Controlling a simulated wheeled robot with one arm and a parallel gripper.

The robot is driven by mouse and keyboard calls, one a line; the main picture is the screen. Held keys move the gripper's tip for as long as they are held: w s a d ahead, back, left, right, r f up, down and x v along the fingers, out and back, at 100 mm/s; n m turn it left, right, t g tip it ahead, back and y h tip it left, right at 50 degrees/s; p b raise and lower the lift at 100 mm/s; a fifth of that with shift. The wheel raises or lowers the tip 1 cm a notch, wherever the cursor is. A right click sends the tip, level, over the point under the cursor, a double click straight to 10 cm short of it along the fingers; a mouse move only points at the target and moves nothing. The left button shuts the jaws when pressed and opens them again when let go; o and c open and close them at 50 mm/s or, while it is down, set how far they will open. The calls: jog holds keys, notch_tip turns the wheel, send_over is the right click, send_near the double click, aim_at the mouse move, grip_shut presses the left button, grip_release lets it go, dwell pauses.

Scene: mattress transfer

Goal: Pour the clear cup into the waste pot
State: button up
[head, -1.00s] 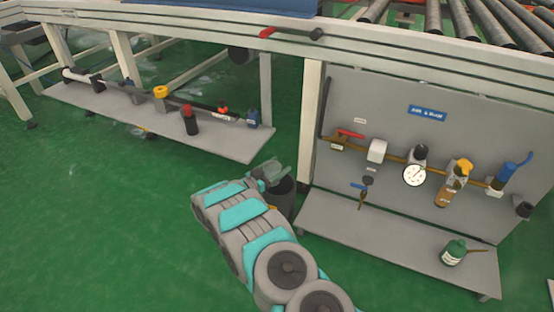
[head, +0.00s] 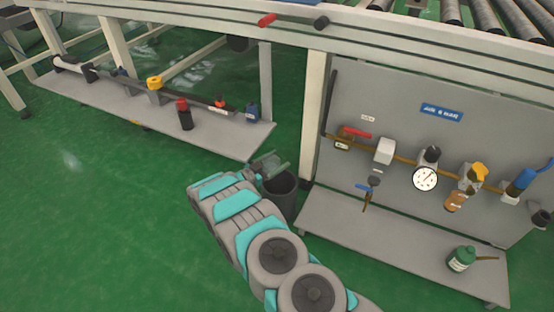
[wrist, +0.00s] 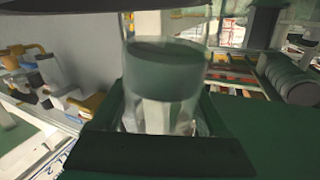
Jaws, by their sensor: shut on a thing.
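The clear cup (wrist: 165,85) is held between the fingers of my gripper (wrist: 162,122) in the wrist view, with a dark green-grey band near its upper end. In the head view the cup (head: 272,163) looks tilted, above the mouth of the waste pot. The dark, round waste pot (head: 281,198) stands on the floor between the two low shelves. My gripper (head: 262,167) is shut on the cup at the pot's upper left. I cannot tell whether any liquid is in the cup or flowing out.
A low grey shelf (head: 100,105) with a pipe line and valves is at the left. A pale bench leg (head: 313,115) rises behind the pot.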

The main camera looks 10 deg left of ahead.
jog(key=shift+a+f+m+y, duration=0.1)
jog(key=shift+f+m+y, duration=0.3)
jog(key=shift+f+m, duration=0.6)
jog(key=shift+f+m+g+y, duration=0.45)
jog(key=shift+f+m, duration=0.2)
jog(key=shift+m, duration=0.35)
jog(key=shift+r+m+y+p, duration=0.35)
jog(key=shift+m+p, duration=0.2)
jog(key=shift+m, duration=0.05)
jog(key=shift+r+m+y, duration=0.15)
jog(key=shift+m+y, duration=0.55)
jog(key=shift+m, duration=0.4)
jog(key=shift+r+m+b, duration=0.1)
jog(key=shift+m+b, duration=0.3)
jog(key=shift+b, duration=0.4)
jog(key=shift+y, duration=0.3)
jog(key=shift+d+r+m+y+b, duration=0.25)
jog(key=shift+m+y+b, duration=0.4)
jog(key=shift+b, duration=1.8)
jog(key=shift+m+b, duration=0.35)
jog(key=shift+b, duration=0.4)
